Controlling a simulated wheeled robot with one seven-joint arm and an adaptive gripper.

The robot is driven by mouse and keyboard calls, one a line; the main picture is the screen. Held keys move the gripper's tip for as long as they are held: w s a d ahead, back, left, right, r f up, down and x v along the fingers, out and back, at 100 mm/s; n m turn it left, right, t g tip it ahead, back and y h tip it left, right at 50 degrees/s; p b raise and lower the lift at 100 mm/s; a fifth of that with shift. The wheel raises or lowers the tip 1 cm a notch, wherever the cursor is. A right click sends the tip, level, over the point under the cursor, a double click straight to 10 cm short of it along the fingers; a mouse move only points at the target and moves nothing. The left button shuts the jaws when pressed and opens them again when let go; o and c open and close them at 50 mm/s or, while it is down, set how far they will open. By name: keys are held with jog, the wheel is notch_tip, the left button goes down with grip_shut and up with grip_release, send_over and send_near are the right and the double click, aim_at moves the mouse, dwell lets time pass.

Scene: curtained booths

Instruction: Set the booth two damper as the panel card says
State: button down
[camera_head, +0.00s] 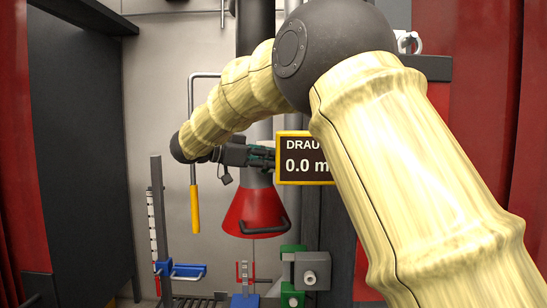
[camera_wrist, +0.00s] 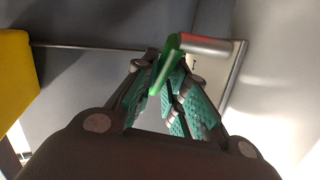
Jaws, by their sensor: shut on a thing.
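My gripper (camera_head: 262,157) is at the grey flue pipe (camera_head: 260,187), just above the red hood (camera_head: 254,212) and left of the draught display. In the wrist view, my gripper (camera_wrist: 168,75) has its teal-padded fingers shut on a green lever (camera_wrist: 167,62), which looks like the damper handle. A grey and red rod (camera_wrist: 208,44) runs right from the lever's top, before a pale plate (camera_wrist: 232,75) with a small dark mark. The lever is hidden in the head view. I cannot make out a panel card or a booth number.
The draught display (camera_head: 303,169) reads "DRAU" and "0.0 m", its right part hidden by my arm. A bent rod with a yellow handle (camera_head: 195,208) hangs at left. A blue clamp stand (camera_head: 181,271) and a green-grey fixture (camera_head: 309,270) stand below. Red curtains (camera_head: 18,150) flank the booth.

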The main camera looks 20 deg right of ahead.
jog(key=shift+d+f, duration=0.15)
jog(key=shift+d, duration=0.25)
jog(key=c, duration=1.5)
grip_release()
jog(key=shift+o, duration=0.2)
jog(key=shift+w, duration=0.1)
jog(key=shift+a, duration=0.15)
jog(key=v, duration=1.1)
jog(key=shift+a, duration=0.35)
jog(key=shift+d, duration=0.1)
